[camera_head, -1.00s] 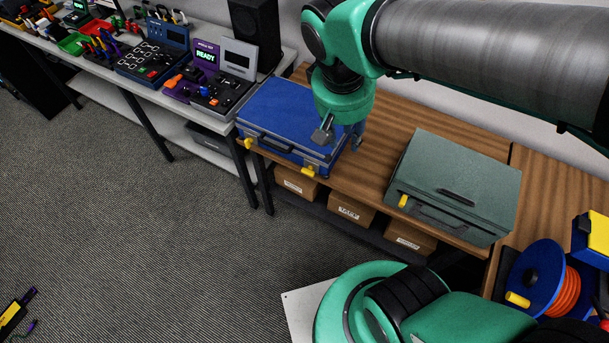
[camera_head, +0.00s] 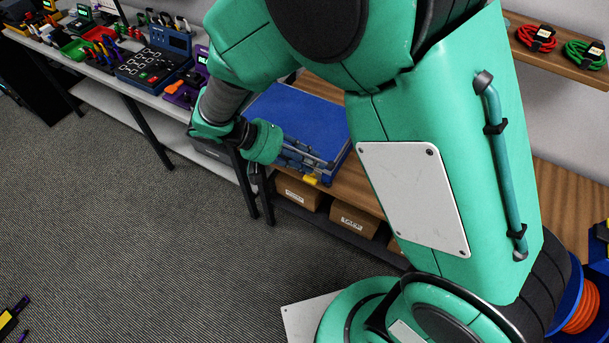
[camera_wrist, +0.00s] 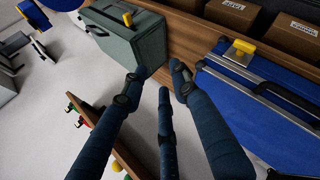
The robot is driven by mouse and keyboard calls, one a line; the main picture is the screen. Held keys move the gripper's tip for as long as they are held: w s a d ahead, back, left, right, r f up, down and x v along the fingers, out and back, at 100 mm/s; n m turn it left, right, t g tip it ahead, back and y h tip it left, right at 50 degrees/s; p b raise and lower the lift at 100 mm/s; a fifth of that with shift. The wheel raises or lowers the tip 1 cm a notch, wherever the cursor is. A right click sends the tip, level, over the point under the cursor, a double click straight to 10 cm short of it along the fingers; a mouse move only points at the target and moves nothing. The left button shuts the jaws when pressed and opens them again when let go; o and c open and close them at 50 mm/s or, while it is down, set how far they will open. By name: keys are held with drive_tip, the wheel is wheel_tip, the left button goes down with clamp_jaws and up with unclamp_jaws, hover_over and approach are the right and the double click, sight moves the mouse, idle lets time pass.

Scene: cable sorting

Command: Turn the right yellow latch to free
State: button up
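The blue case (camera_head: 300,120) lies on the wooden bench. Its right yellow latch (camera_head: 311,180) shows at its front edge. In the wrist view, that latch appears as a yellow tab (camera_wrist: 242,47) on a metal plate at the edge of the blue case (camera_wrist: 255,125). The left latch is hidden behind my arm in the head view. My gripper (camera_wrist: 157,73) is open, its dark fingers spread with nothing between them. The latch lies to the right of the fingertips in the wrist view, apart from them. In the head view my gripper is over the case's front left, its fingers hard to make out.
A green-grey case (camera_wrist: 130,42) with a yellow latch (camera_wrist: 127,18) stands on the same bench. Cardboard boxes (camera_head: 352,220) sit on the shelf below. Workbench devices (camera_head: 150,65) stand at the left.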

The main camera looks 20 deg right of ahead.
drive_tip(key=w+a+f+n+t+h+b, duration=0.1)
drive_tip(key=w+a+f+h, duration=0.15)
drive_tip(key=f, duration=0.35)
drive_tip(key=w+a+f+n+t+h+b, duration=0.1)
drive_tip(key=a+f+t+h, duration=0.15)
drive_tip(key=f, duration=0.35)
drive_tip(key=n+t+h+b, duration=0.1)
drive_tip(key=n+t+b, duration=0.1)
drive_tip(key=t, duration=0.3)
approach(308, 181)
drive_tip(key=v, duration=0.4)
drive_tip(key=shift+w+a+f, duration=0.1)
drive_tip(key=shift+w+a, duration=0.05)
drive_tip(key=shift+a, duration=0.15)
drive_tip(key=shift+d, duration=0.15)
drive_tip(key=shift+b+x, duration=0.9)
drive_tip(key=shift+x, duration=5.9)
clamp_jaws()
